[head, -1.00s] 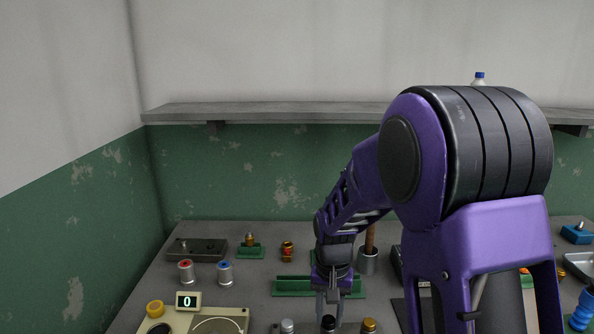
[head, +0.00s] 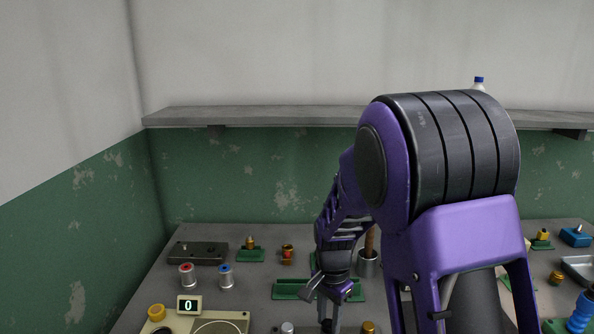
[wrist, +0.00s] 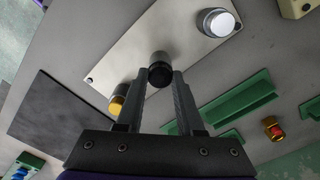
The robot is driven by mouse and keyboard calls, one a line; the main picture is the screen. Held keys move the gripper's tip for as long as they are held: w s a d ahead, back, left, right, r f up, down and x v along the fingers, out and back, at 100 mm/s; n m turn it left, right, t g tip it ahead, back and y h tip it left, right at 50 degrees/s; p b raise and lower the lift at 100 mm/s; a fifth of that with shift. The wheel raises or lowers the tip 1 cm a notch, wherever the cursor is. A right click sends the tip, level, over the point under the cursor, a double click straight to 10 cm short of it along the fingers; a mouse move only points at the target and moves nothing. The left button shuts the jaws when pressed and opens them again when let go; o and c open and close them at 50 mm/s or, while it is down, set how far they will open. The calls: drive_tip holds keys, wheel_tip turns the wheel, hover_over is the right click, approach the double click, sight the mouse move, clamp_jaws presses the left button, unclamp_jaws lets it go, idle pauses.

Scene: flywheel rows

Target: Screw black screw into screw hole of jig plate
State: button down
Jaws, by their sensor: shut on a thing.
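My gripper (wrist: 160,78) points down with its two fingers shut on the black screw (wrist: 159,66), a dark round-headed knob at the jig plate. The jig plate (wrist: 150,40) is a pale flat metal plate in the wrist view. A silver-topped screw (wrist: 217,22) stands upright on it to one side, and a gold screw (wrist: 117,103) to the other. In the head view my gripper (head: 328,312) is at the bottom edge, between the silver screw (head: 287,327) and the gold screw (head: 368,327). The black screw's lower end and its hole are hidden.
A green channel bracket (wrist: 240,103) lies beside the plate, with an orange-red part (wrist: 273,128) past it. A dark flat mat (wrist: 65,120) lies on the other side.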

drive_tip(key=m, duration=0.3)
drive_tip(key=shift+p, duration=0.35)
drive_tip(key=c, duration=0.9)
unclamp_jaws()
drive_tip(key=shift+o, duration=0.2)
drive_tip(key=shift+r, duration=1.5)
